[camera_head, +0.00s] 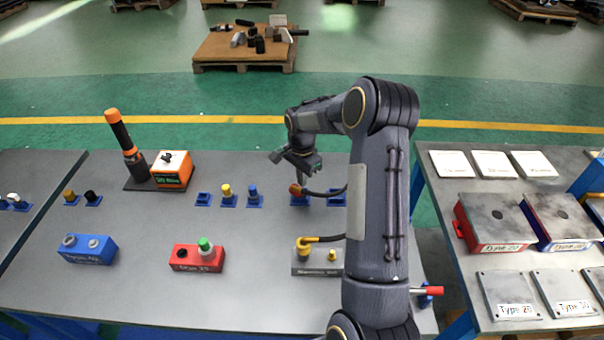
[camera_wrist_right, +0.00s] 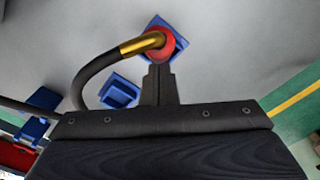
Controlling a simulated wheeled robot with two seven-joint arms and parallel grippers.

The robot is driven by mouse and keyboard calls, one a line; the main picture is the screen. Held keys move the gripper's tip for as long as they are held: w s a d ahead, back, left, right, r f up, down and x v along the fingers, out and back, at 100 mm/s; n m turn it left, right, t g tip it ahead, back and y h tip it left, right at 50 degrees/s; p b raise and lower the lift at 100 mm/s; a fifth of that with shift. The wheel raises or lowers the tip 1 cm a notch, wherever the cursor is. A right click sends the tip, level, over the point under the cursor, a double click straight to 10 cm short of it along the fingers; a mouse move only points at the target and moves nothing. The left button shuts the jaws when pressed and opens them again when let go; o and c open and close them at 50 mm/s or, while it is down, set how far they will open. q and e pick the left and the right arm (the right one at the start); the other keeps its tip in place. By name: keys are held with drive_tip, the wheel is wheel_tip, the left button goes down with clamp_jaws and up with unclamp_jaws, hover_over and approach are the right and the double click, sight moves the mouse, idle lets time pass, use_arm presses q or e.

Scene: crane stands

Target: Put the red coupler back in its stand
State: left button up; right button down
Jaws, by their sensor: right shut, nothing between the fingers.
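The red coupler (camera_head: 295,189) has a gold elbow and a black hose; it also shows in the right wrist view (camera_wrist_right: 167,47). It is at a blue square stand (camera_head: 299,201), and in the right wrist view its red body lies over that stand (camera_wrist_right: 178,50). I cannot tell whether it is fully seated. My left gripper is not in view.
A second blue stand (camera_head: 336,199) beside it looks empty. The hose runs towards my right arm. A grey box (camera_head: 318,267) with yellow fittings, a red box (camera_head: 197,260), and blue stands with yellow and blue plugs (camera_head: 227,196) share the table.

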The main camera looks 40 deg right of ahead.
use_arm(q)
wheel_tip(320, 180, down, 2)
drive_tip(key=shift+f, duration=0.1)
use_arm(e)
drive_tip(key=shift+s+a+f, duration=0.1)
drive_tip(key=shift+a+f, duration=0.1)
drive_tip(key=shift+f, duration=1.05)
drive_tip(key=shift+r+p, duration=1.1)
drive_tip(key=shift+r, duration=0.55)
drive_tip(key=shift+s+a+r, duration=0.1)
drive_tip(key=shift+r, duration=0.45)
drive_tip(key=shift+d+r+p, duration=0.1)
drive_tip(key=shift+d+p, duration=0.1)
drive_tip(key=shift+p, duration=0.15)
use_arm(q)
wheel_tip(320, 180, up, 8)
drive_tip(key=p, duration=0.5)
use_arm(e)
wheel_tip(320, 180, up, 8)
drive_tip(key=shift+f, duration=0.25)
